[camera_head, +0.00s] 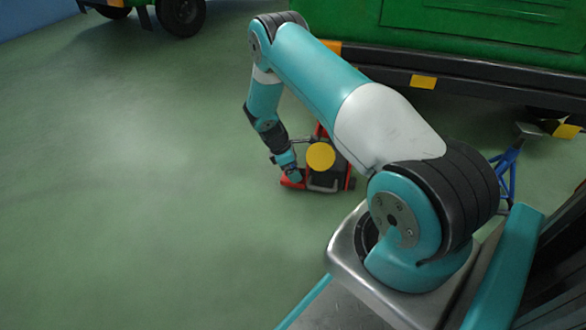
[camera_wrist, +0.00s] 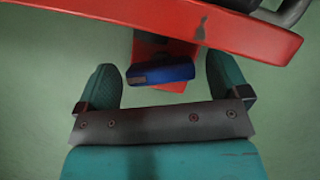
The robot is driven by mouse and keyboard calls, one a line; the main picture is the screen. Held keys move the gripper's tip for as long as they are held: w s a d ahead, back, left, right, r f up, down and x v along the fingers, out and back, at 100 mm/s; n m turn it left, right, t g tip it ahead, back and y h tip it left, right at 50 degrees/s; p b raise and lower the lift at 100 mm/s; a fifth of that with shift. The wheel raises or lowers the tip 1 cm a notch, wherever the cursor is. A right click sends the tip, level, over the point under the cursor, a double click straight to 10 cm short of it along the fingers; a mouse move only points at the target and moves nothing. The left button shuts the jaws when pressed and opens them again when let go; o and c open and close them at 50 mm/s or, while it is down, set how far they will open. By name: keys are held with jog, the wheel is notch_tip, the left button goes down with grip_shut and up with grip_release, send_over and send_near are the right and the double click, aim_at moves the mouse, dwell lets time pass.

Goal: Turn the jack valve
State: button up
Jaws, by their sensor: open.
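The jack (camera_head: 331,184) stands on the green floor beside the green rickshaw. It has a red frame, a dark body and a round yellow top. My gripper (camera_head: 292,176) is low at its left side. In the wrist view the jack's red frame (camera_wrist: 200,22) crosses the top. A blue part, which looks like the valve (camera_wrist: 160,73), sits over a red plate. My gripper (camera_wrist: 165,88) is open, with one teal finger to each side of the blue part and gaps on both sides. Nothing is held. Whether the blue part lies at fingertip depth is unclear.
The green rickshaw (camera_head: 460,30) with a dark lower rail (camera_head: 470,84) stands behind the jack. A blue stand (camera_head: 508,170) is under its right end. A wheel (camera_head: 180,14) shows at the top left. The floor left of the jack is clear.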

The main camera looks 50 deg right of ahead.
jog(key=c, duration=0.9)
jog(key=shift+r+m+g+y+p, duration=0.25)
jog(key=shift+m+g+y+p, duration=0.05)
jog(key=shift+m+p, duration=0.65)
jog(key=shift+c, duration=0.2)
jog(key=m, duration=0.3)
jog(key=shift+f+g+y+p, duration=0.25)
jog(key=shift+g+y+p, duration=0.05)
jog(key=shift+g+y, duration=0.1)
jog(key=o, duration=0.9)
jog(key=shift+o, duration=0.2)
